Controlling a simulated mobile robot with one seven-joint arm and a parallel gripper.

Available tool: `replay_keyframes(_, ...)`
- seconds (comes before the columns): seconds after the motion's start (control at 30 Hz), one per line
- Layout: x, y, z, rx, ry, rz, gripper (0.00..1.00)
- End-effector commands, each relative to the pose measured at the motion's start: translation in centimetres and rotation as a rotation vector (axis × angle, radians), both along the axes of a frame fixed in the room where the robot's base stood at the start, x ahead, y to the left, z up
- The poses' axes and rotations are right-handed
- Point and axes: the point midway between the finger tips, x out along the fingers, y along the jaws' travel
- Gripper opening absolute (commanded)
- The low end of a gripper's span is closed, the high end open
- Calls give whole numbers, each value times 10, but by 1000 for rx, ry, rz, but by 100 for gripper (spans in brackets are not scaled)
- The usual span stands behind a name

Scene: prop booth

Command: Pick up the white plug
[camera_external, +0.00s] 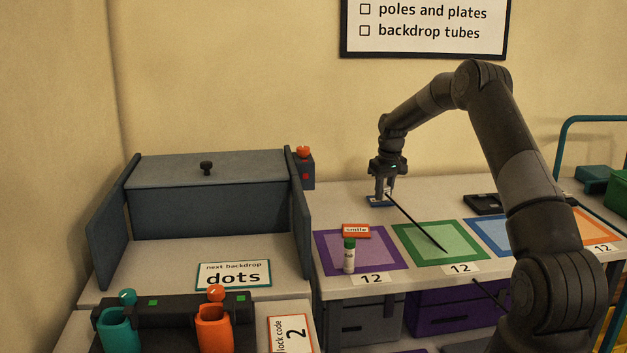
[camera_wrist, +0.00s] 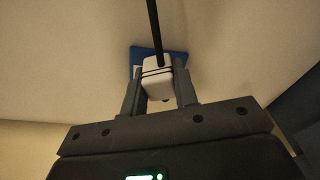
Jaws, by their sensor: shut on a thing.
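The white plug (camera_wrist: 157,82) sits between the two fingers of my gripper (camera_wrist: 160,95) in the wrist view. It is a small white block with a dark band, and a black cord (camera_wrist: 154,30) runs away from it. My gripper is shut on it. Behind the plug is a blue pad (camera_wrist: 143,56). In the external view my gripper (camera_external: 382,191) points down just over the blue pad (camera_external: 380,202) at the back of the table. The plug is mostly hidden there by the fingers. The black cord (camera_external: 415,219) slants down to the green square.
A purple-framed mat (camera_external: 327,262) holds a green-capped tube (camera_external: 349,256) and an orange "smile" tag (camera_external: 356,230). A green-framed mat (camera_external: 425,228) lies right of it, and a black tray (camera_external: 485,204) is behind. A grey booth (camera_external: 208,213) stands on the left.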

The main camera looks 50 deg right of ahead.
Motion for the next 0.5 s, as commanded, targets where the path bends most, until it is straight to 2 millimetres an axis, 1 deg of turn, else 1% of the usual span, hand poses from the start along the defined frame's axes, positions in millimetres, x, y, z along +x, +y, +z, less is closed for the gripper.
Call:
replay_keyframes(0.17, 0, 0, 31, -2, -2, 0, 1)
replay_keyframes(0.2, -10, -5, 35, -1, 1, -4, 1)
replay_keyframes(0.5, -74, -28, 75, -1, -1, -4, 1)
